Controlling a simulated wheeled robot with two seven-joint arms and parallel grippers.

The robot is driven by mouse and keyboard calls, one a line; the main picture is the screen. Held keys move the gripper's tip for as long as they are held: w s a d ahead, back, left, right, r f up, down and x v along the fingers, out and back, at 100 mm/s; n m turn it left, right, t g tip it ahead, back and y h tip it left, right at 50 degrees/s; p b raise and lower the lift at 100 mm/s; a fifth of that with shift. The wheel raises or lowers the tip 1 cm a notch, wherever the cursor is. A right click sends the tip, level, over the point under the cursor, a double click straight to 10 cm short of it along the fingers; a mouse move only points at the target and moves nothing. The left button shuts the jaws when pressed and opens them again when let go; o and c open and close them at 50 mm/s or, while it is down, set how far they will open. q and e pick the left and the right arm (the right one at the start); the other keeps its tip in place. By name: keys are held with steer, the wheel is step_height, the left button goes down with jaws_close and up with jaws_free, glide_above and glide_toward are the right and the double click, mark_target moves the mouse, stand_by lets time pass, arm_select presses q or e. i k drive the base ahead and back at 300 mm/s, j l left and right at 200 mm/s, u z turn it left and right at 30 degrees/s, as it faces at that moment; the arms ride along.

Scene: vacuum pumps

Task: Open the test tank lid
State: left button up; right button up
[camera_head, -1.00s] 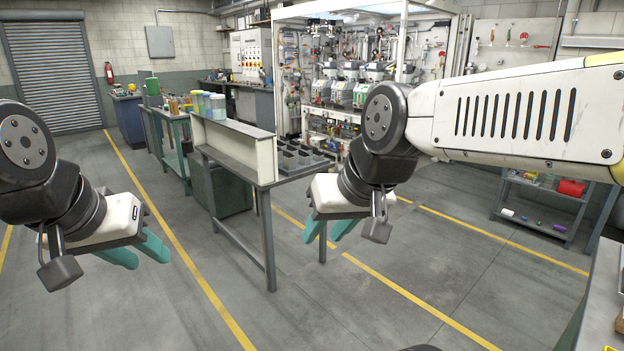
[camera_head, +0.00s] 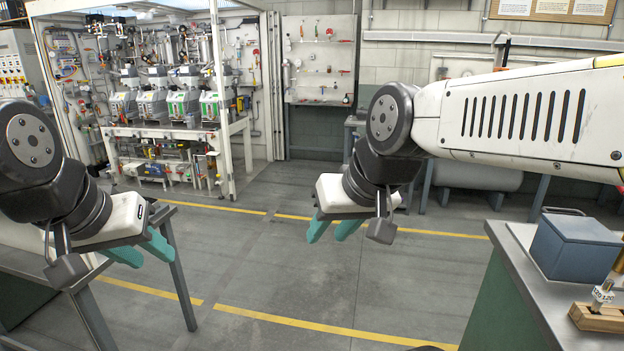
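A blue-grey box with a lid-like top (camera_head: 575,245) sits on the metal bench at the right; I cannot tell whether it is the test tank. A grey horizontal cylinder tank (camera_head: 478,176) stands against the back wall, partly behind my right arm. My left gripper (camera_head: 142,252) is at the lower left with its teal fingers apart and empty. My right gripper (camera_head: 334,230) is near the middle, above open floor, its teal fingers apart and empty. Both grippers are well apart from the box and the cylinder.
The metal bench (camera_head: 518,265) fills the lower right, with a wooden block (camera_head: 600,318) holding a small labelled fitting. A dark-legged table (camera_head: 178,265) stands at the lower left near my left gripper. A pump cabinet (camera_head: 232,150) stands behind. The middle floor is clear.

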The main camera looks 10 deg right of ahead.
mark_target(582, 229)
steer(key=i+l+z, duration=0.15)
steer(key=i+z, duration=0.2)
steer(key=i, duration=0.15)
steer(key=i+z, duration=0.35)
steer(key=i, duration=0.15)
steer(key=i+j+z, duration=0.15)
steer(key=i+z, duration=0.15)
steer(key=i, duration=0.2)
steer(key=i+z, duration=0.3)
steer(key=z, duration=0.15)
steer(key=i+j+z, duration=0.1)
steer(key=i+z, duration=0.15)
steer(key=z, duration=0.25)
steer(key=i+j+z, duration=0.2)
steer(key=z, duration=0.25)
steer(key=i+z, duration=0.25)
steer(key=z, duration=0.25)
steer(key=i+j+z, duration=0.2)
steer(key=z, duration=0.3)
steer(key=i+j+z, duration=0.2)
steer(key=z, duration=0.25)
steer(key=i+j+z, duration=0.1)
steer(key=j+z, duration=0.2)
steer(key=z, duration=0.2)
